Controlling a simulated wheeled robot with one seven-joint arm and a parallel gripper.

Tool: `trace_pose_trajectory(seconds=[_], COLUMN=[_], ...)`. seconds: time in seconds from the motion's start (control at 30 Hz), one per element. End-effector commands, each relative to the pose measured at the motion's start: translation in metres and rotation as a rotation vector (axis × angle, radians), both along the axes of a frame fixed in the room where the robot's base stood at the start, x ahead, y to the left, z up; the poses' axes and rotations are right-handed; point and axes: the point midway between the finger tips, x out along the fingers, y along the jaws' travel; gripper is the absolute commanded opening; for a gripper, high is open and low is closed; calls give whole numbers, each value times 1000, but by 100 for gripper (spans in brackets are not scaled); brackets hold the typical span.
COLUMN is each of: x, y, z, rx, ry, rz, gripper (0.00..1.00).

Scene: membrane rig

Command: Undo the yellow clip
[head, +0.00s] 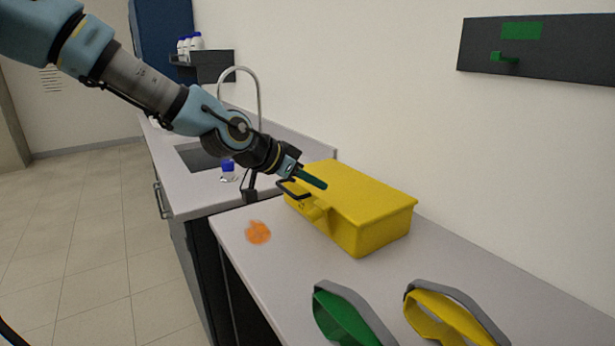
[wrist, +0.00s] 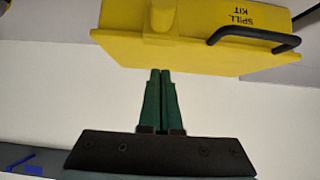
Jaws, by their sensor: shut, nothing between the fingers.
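A yellow spill kit box (head: 372,200) stands on the bench against the wall, its lid down. A yellow clip (head: 312,211) shows on its front side, partly hard to make out against the same yellow. In the wrist view the box (wrist: 200,20) is at the top, with a yellow bulge (wrist: 158,48) that looks like the clip and a black handle (wrist: 252,36) beside it. My gripper (head: 325,186) has green fingers, shut and empty, at the box's front side. In the wrist view its fingertips (wrist: 161,72) point at the box just below the bulge; I cannot tell whether they touch.
An orange spill (head: 258,232) lies on the bench left of the box. A sink (head: 195,157) with a tall tap is behind. A dark panel (head: 560,50) hangs on the wall.

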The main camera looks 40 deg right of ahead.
Motion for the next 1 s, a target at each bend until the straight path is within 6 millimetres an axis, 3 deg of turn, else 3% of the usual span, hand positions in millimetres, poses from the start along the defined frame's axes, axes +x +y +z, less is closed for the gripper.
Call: trace_pose_trajectory(seconds=[0.43, 0.7, 1.0], x=[-4, 0, 0], y=[-45, -14, -5], z=[-31, -38, -43], rx=[-1, 1, 1], ry=[0, 0, -2], rz=[-2, 3, 1], gripper=[0, 0, 0])
